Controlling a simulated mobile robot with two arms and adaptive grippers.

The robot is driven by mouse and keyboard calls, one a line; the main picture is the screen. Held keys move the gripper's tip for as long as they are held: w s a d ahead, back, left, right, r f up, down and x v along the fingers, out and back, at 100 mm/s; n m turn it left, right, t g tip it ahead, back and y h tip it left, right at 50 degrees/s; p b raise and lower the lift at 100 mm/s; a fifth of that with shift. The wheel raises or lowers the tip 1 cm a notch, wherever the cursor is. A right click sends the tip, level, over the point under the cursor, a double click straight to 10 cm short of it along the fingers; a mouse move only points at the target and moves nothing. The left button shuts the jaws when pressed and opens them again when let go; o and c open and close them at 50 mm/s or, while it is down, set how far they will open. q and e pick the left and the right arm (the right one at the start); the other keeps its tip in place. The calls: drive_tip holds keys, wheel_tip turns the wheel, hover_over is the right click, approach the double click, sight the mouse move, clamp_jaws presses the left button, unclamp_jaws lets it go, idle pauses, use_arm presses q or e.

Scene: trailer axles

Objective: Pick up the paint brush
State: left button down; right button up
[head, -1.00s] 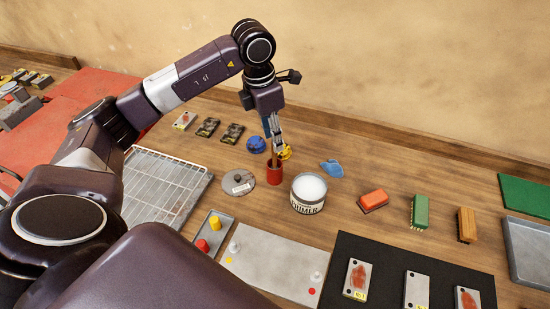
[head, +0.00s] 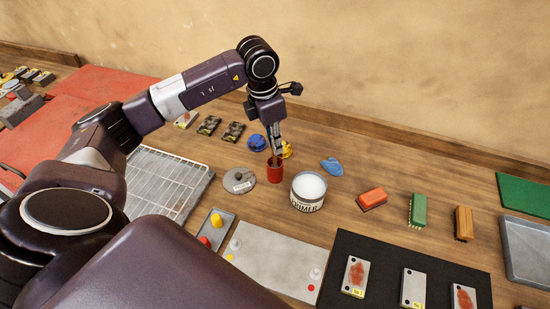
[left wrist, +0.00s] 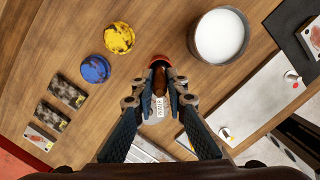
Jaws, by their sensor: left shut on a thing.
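The paint brush (head: 275,160) stands upright in a small red cup (head: 275,174), its brown handle up and its lower end hidden inside the cup. My left gripper (head: 276,149) is right above the cup, pointing down, shut on the brush handle. In the left wrist view the handle (left wrist: 160,80) shows between the two fingertips (left wrist: 160,88), with the cup's red rim (left wrist: 160,59) just beyond. My right gripper is not in view.
A white primer can (head: 308,192) stands close right of the cup, and a round grey lid (head: 239,181) lies left of it. Blue (head: 257,143) and yellow (head: 286,150) round items lie behind. A wire rack (head: 165,185) is at the left.

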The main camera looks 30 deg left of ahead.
use_arm(q)
drive_tip(key=shift+r, duration=0.6)
wheel_tip(320, 180, up, 10)
drive_tip(key=b, duration=0.3)
drive_tip(key=shift+w+f, duration=0.1)
wheel_tip(320, 180, up, 9)
drive_tip(key=shift+p, duration=0.3)
